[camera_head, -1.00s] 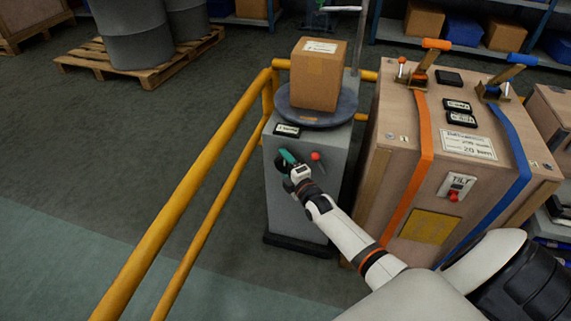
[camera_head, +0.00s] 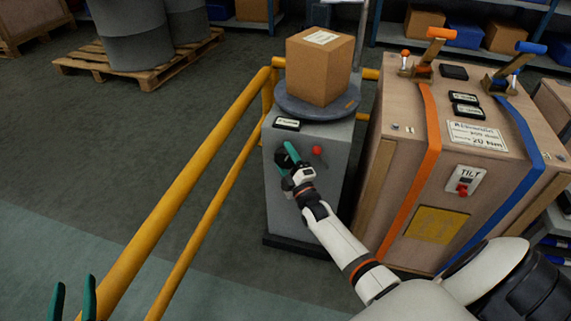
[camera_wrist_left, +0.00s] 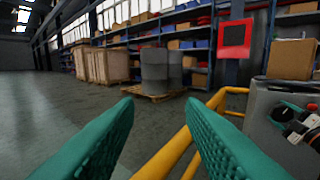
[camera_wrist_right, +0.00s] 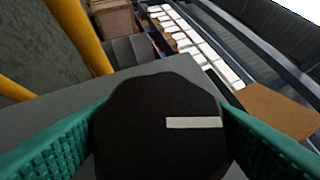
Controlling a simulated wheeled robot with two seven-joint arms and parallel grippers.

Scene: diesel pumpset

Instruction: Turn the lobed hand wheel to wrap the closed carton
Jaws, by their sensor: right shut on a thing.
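The closed carton (camera_head: 318,72) sits on the round grey turntable (camera_head: 310,108) on top of a grey pedestal (camera_head: 300,225). The black lobed hand wheel (camera_wrist_right: 150,125), with a pale bar mark, is on the pedestal's front face. In the head view the wheel (camera_head: 284,160) is mostly behind my right gripper (camera_head: 288,158). My right gripper's teal fingers are shut on the wheel from both sides, as the right wrist view shows. My left gripper (camera_head: 75,300) is open and empty at the lower left; its fingers (camera_wrist_left: 160,140) stand wide apart.
A red knob (camera_head: 317,151) is close to the right of the wheel. A yellow railing (camera_head: 190,185) runs along the pedestal's left side. A large wooden crate (camera_head: 385,180) with orange and blue straps stands close on the right. The floor at left is open.

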